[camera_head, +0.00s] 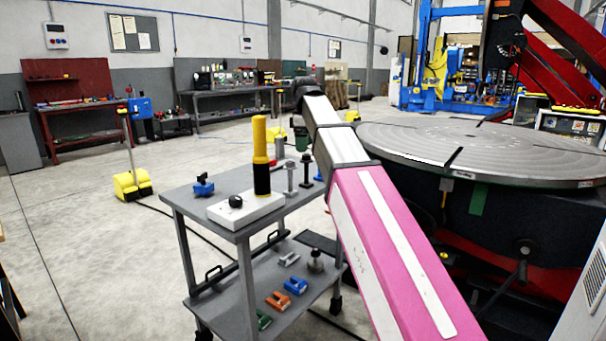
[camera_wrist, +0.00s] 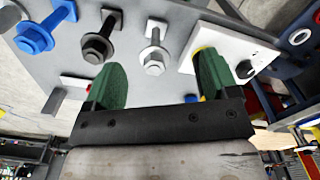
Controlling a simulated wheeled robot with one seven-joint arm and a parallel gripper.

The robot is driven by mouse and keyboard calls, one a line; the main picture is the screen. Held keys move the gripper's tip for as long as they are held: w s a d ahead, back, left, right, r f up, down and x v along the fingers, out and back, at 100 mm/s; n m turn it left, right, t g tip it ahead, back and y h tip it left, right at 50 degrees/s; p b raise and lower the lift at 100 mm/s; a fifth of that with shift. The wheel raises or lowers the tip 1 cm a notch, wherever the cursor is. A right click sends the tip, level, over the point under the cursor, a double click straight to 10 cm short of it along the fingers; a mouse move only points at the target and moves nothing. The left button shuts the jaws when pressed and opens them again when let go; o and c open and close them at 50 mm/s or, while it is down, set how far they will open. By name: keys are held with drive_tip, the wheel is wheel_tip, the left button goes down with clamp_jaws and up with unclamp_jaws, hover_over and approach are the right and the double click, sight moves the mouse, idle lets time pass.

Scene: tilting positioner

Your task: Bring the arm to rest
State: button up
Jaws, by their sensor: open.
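My gripper (camera_wrist: 162,78) is open, with its two green fingers wide apart and nothing between them in the wrist view. In the head view my gripper (camera_head: 301,138) is partly hidden by my pink and white arm, which reaches out over the right side of the grey cart (camera_head: 205,187). Bolts with nuts stand near the fingers: a dark one (camera_wrist: 101,46), a grey one (camera_wrist: 155,58) and a blue one (camera_wrist: 36,38). I cannot tell the exact gap between fingers and bolts.
A white block (camera_head: 246,210) with a black knob and a yellow-black cylinder (camera_head: 261,150) stands on the cart. A blue clamp (camera_head: 203,187) is at its left. Small parts lie on the lower shelf. The large round positioner table (camera_head: 470,150) is right of my arm. Floor at left is mostly clear.

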drive_tip(key=s+d+f+m, duration=0.1)
drive_tip(key=d+f+m, duration=0.15)
drive_tip(key=f, duration=0.55)
drive_tip(key=d+f+m, duration=0.2)
drive_tip(key=d+f, duration=0.1)
drive_tip(key=f, duration=0.6)
drive_tip(key=s+d+f+m, duration=0.3)
drive_tip(key=s+d+f, duration=0.1)
drive_tip(key=f, duration=0.6)
drive_tip(key=s+d+f+m, duration=0.4)
drive_tip(key=s+f, duration=0.3)
drive_tip(key=f, duration=0.4)
drive_tip(key=s+d+f+m, duration=0.3)
drive_tip(key=s+f, duration=0.3)
drive_tip(key=f, duration=0.5)
drive_tip(key=shift+d+m, duration=0.35)
drive_tip(key=shift+d, duration=0.55)
drive_tip(key=shift+s, duration=0.1)
